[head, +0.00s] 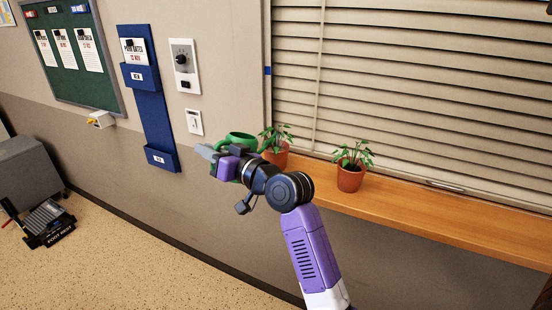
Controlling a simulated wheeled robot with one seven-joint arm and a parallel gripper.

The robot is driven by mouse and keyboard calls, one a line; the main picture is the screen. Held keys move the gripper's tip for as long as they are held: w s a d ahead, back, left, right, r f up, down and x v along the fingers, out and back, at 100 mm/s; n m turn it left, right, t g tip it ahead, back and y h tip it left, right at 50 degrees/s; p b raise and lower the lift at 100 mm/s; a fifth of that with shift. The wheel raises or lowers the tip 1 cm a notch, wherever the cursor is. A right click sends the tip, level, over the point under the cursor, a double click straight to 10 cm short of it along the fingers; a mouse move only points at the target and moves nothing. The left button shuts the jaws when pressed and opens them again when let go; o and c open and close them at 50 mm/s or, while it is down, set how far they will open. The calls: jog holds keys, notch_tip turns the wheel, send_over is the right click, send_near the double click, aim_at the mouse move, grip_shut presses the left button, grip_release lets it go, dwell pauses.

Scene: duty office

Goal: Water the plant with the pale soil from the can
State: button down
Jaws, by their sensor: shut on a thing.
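The green watering can (238,139) is held by my gripper (215,157), just left of the end of the wooden sill. The gripper and wrist hide part of the can. It looks roughly upright, but its tilt is hard to judge. One potted plant (276,139) stands on the sill just right of the can, its terracotta pot partly behind my arm. Another potted plant (351,170) stands further right on the sill. The soil in both pots is too small or hidden to tell which is pale.
The wooden sill (450,205) runs right under closed blinds (420,90) and is clear right of the plants. A blue wall rack (153,110), a dial panel (185,66) and a small switch (194,121) are on the wall. A footrest (45,222) lies on the floor at left.

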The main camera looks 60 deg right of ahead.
jog(key=shift+d+r+p, duration=0.1)
jog(key=shift+r+p, duration=0.3)
jog(key=shift+r, duration=0.1)
jog(key=shift+r, duration=0.15)
dwell(3.1)
jog(key=shift+r+m+p, duration=0.3)
jog(key=shift+m+p, duration=0.1)
jog(key=shift+p, duration=0.15)
jog(key=shift+d, duration=0.1)
notch_tip(320, 180, down, 8)
jog(key=n+b, duration=0.5)
jog(key=b, duration=0.5)
jog(key=shift+r, duration=0.15)
dwell(0.3)
jog(key=shift+r+p, duration=1.85)
jog(key=shift+r, duration=0.65)
